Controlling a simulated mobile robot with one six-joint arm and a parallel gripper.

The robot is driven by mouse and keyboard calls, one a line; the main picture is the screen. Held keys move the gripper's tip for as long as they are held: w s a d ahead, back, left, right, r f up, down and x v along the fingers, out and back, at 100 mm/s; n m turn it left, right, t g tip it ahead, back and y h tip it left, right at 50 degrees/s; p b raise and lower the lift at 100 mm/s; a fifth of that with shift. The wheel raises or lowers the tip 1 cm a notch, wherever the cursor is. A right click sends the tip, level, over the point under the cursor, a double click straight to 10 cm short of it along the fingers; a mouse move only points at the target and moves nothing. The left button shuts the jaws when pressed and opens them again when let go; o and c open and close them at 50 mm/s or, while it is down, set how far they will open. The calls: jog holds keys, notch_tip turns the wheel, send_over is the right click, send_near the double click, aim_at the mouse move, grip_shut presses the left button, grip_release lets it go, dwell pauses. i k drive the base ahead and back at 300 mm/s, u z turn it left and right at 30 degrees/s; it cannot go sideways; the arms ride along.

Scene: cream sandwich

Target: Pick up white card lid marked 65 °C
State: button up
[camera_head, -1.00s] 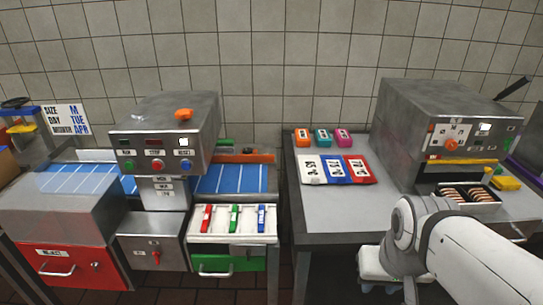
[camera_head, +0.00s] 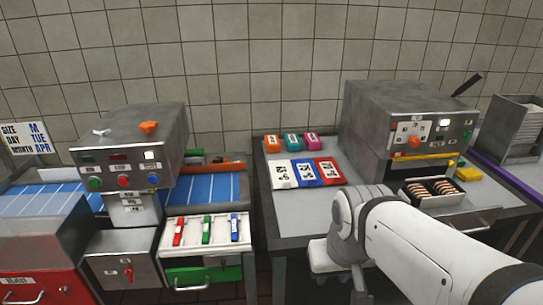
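The white card lid (camera_head: 281,175) lies on the grey right-hand table, leftmost in a row of three. Its dark marking is too small to read surely. A blue card lid (camera_head: 305,173) and a red card lid (camera_head: 329,171) lie beside it on its right. My white arm comes in from the lower right and bends down in front of the table. My gripper does not show, so its opening and anything in it are hidden.
Orange (camera_head: 272,144), teal (camera_head: 292,142) and pink (camera_head: 311,140) items stand behind the lids. A metal machine (camera_head: 408,125) stands to their right, with a black tray (camera_head: 433,190) of round items before it. Bare table (camera_head: 285,215) lies in front of the lids.

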aim_at(283, 175)
jog(key=i, duration=0.9)
jog(key=u, duration=0.05)
